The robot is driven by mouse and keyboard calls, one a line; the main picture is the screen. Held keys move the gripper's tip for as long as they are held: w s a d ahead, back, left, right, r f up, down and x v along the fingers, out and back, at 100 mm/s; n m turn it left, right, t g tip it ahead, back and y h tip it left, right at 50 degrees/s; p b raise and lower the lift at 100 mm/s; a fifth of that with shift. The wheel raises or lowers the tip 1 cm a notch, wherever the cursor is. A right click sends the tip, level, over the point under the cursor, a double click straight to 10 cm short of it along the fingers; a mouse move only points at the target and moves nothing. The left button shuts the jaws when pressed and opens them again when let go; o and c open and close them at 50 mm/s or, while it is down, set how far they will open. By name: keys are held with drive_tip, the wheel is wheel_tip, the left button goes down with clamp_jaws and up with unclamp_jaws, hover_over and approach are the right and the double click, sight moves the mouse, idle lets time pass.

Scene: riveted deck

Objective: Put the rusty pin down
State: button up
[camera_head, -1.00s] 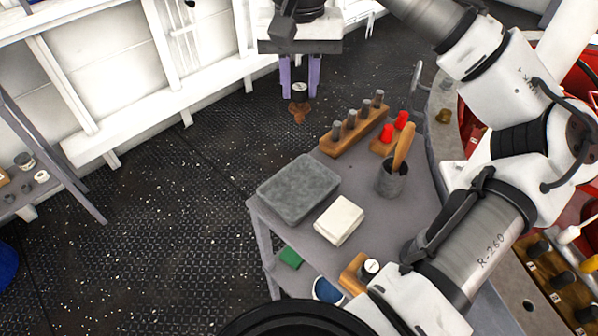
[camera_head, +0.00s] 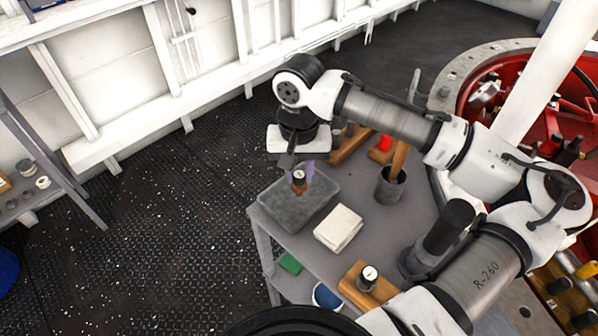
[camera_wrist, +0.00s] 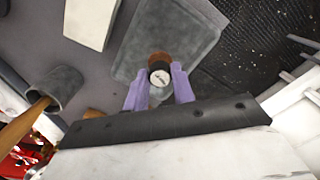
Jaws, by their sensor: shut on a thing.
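The rusty pin (camera_head: 298,188) is brown at its lower part, with a black cap and a pale marked disc on top. My gripper (camera_head: 302,173) is shut on it, purple fingers on both sides. In the wrist view the pin (camera_wrist: 160,62) sits between the two fingertips (camera_wrist: 160,82). It is above the grey rectangular slab or tray (camera_head: 280,208) on the table; I cannot tell whether it touches it. The grey surface also shows in the wrist view (camera_wrist: 180,25).
A white folded cloth or pad (camera_head: 338,228) lies right of the grey slab. A dark cup (camera_head: 389,186) with a wooden handle stands behind it. A wooden block (camera_head: 355,285) with a similar capped piece is at the front. A wooden rack (camera_head: 350,142) is partly hidden behind my arm.

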sight(299, 175)
drive_tip(key=shift+f, duration=0.6)
drive_tip(key=o, duration=1)
drive_tip(key=shift+f, duration=0.15)
wheel_tip(299, 175, up, 12)
drive_tip(key=shift+r+b, duration=0.15)
drive_tip(key=shift+b, duration=0.25)
